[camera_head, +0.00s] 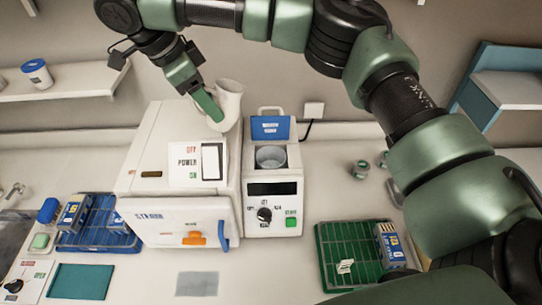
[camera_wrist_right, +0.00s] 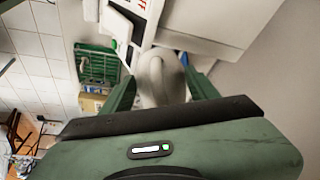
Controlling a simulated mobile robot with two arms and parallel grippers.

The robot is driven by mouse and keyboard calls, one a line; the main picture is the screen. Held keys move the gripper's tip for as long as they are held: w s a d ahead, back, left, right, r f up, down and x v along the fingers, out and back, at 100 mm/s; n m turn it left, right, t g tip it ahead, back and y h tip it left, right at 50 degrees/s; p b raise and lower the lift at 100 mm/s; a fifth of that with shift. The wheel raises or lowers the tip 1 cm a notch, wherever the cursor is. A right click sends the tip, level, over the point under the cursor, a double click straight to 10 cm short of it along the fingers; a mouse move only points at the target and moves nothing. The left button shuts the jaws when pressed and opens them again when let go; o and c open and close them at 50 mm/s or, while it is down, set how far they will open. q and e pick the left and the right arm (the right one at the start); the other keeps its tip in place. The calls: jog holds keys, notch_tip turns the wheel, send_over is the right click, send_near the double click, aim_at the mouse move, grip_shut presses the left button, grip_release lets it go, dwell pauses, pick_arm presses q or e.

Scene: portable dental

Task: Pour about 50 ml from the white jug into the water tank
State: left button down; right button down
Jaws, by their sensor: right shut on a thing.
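The white jug (camera_head: 229,100) is held in the air above the right rear of the large white sterilizer-like machine. My right gripper (camera_head: 213,110) is shut on it from the left side in the head view. The jug's mouth faces mostly up; its exact tilt and the water inside cannot be told. In the right wrist view the jug (camera_wrist_right: 160,78) sits between the two green fingers. The water tank (camera_head: 271,157) is a round opening in the smaller white unit, right of and below the jug in the picture. Its blue labelled lid (camera_head: 270,128) stands open behind it. My left gripper is not in view.
The large white machine (camera_head: 165,150) with a power switch stands left of the tank unit (camera_head: 273,208). A blue rack (camera_head: 95,240) is at left, a green rack (camera_head: 335,262) at right. Small cups (camera_head: 360,170) stand behind the green rack. The front middle counter is mostly clear.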

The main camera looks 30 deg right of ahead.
aim_at(229, 88)
jog(key=shift+d+f+y, duration=0.45)
jog(key=shift+d+y, duration=0.25)
jog(key=shift+d+r+y, duration=0.3)
jog(key=shift+r+y, duration=0.1)
jog(key=shift+s+d+r+y, duration=0.1)
jog(key=shift+d+r+y, duration=0.25)
jog(key=shift+d+y, duration=0.25)
jog(key=shift+y, duration=0.2)
jog(key=shift+d+f+y, duration=0.15)
jog(key=shift+d+y, duration=0.1)
jog(key=shift+y, duration=0.25)
jog(key=shift+d+r+y, duration=0.1)
jog(key=shift+r+y, duration=0.15)
jog(key=shift+y, duration=0.05)
jog(key=shift+d+r+y, duration=0.1)
jog(key=shift+r+y, duration=0.15)
jog(key=shift+y, duration=0.05)
jog(key=shift+r, duration=0.1)
jog(key=shift+d+y, duration=0.4)
